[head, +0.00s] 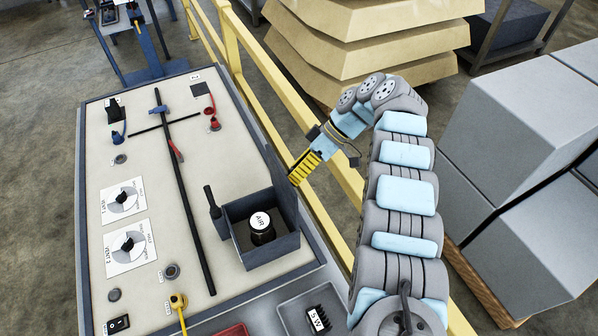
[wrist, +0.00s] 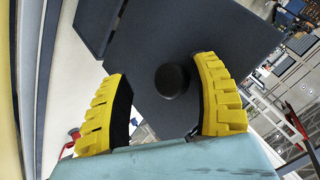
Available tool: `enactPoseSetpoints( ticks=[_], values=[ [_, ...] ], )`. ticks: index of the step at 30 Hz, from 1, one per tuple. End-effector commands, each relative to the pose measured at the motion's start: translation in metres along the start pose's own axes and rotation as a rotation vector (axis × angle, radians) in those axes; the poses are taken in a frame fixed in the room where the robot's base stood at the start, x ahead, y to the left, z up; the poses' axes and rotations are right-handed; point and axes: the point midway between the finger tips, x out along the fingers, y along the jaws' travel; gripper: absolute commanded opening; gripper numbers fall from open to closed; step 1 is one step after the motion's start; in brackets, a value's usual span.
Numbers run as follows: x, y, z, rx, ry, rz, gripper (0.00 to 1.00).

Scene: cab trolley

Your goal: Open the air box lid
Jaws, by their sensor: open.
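The dark grey air box (head: 228,221) sits at the near right of the panel. Its top is open, and a black knob with a white AIR label (head: 261,221) shows inside. Its dark lid (head: 279,177) stands raised along the box's right side. In the wrist view, a round black knob (wrist: 172,80) sits on a flat dark face that looks like the lid (wrist: 150,45). My yellow-fingered gripper (head: 296,180) is just right of the raised lid. In the wrist view my gripper (wrist: 162,82) is open, with the knob between its fingers and gaps on both sides.
The beige panel (head: 160,225) carries dark bars, dials and a red-handled lever (head: 175,148). A yellow rail (head: 285,90) runs close behind my gripper. A grey tray (head: 290,310) with a SW-labelled part lies in front of the box. Grey crates (head: 520,150) stand at right.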

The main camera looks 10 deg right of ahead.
Motion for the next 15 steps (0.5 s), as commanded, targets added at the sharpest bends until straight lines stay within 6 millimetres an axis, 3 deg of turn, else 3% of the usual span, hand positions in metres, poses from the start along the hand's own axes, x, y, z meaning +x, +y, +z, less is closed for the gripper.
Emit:
enactPoseSetpoints(
  ticks=[15],
  values=[
    [-0.013, -0.007, -0.005, 0.003, 0.001, 0.003, 0.62]
  ],
)
